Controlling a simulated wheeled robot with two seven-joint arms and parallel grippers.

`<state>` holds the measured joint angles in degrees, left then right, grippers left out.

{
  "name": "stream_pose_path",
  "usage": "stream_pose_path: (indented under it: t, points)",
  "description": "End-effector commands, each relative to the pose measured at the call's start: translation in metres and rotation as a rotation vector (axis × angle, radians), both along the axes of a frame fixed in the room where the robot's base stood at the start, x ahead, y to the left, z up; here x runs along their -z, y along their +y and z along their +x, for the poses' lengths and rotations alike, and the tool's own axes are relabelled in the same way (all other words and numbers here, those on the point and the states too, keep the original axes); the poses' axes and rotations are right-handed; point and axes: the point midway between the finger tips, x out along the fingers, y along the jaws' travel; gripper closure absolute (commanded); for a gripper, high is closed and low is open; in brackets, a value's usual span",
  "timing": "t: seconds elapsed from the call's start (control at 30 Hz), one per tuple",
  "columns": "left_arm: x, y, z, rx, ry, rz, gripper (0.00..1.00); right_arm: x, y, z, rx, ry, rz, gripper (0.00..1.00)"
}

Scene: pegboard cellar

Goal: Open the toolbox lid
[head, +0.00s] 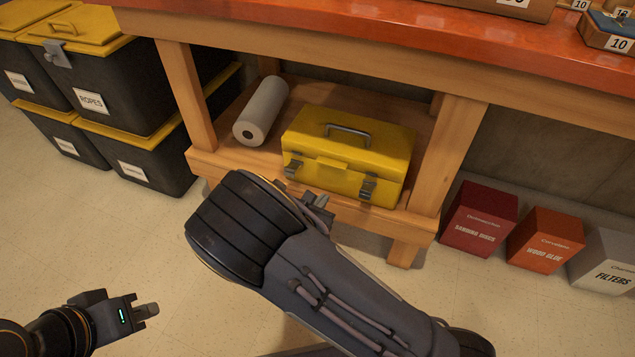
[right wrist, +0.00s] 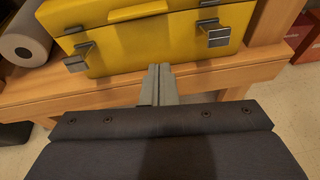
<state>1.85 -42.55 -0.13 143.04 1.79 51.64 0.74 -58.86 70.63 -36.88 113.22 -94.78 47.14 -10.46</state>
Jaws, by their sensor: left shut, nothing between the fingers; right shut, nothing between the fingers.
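The yellow toolbox (head: 340,165) stands upright on the low wooden shelf under the workbench. Its lid (head: 350,133) is down, with a grey handle (head: 347,131) on top. Two grey latches, a left one (head: 294,165) and a right one (head: 368,187), show on its front; they also show in the right wrist view, left (right wrist: 79,57) and right (right wrist: 217,36). My right gripper (head: 318,200) is shut and empty in front of the toolbox, with its fingertips (right wrist: 160,72) below the gap between the latches. My left gripper (head: 150,310) is shut and empty, low over the floor at the left.
A paper roll (head: 262,110) lies left of the toolbox. The shelf's front edge (head: 230,170) and wooden legs (head: 448,150) frame it. Black bins with yellow lids (head: 100,80) stand at left, and several boxes (head: 478,217) at right. The floor in front is clear.

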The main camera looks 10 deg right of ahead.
Motion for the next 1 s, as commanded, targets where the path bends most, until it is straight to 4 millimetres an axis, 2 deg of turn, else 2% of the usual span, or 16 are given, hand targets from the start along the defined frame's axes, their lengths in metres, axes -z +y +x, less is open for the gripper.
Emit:
stream_pose_path:
  t: [0.03,0.2,0.37,0.7,0.8,1.0]
  points:
    - [0.008,0.000,0.000,0.000,0.000,0.000,1.00,0.010,0.006,0.003,-0.037,0.001,-0.037,1.00]
    - [0.011,0.000,0.000,0.000,-0.001,0.000,1.00,0.015,0.008,0.012,-0.073,0.003,-0.067,1.00]
    - [0.022,0.000,0.000,0.000,-0.001,0.000,1.00,0.025,-0.006,0.030,-0.067,0.004,-0.065,1.00]
    - [0.052,0.000,0.000,0.000,0.000,0.000,1.00,0.049,-0.045,0.086,-0.067,0.004,-0.065,1.00]
    - [0.050,0.000,0.000,0.000,0.000,0.000,1.00,0.024,-0.042,0.084,-0.070,-0.001,-0.062,1.00]
    - [0.052,0.000,0.000,0.000,-0.001,0.000,1.00,0.006,-0.042,0.083,-0.070,0.003,-0.063,1.00]
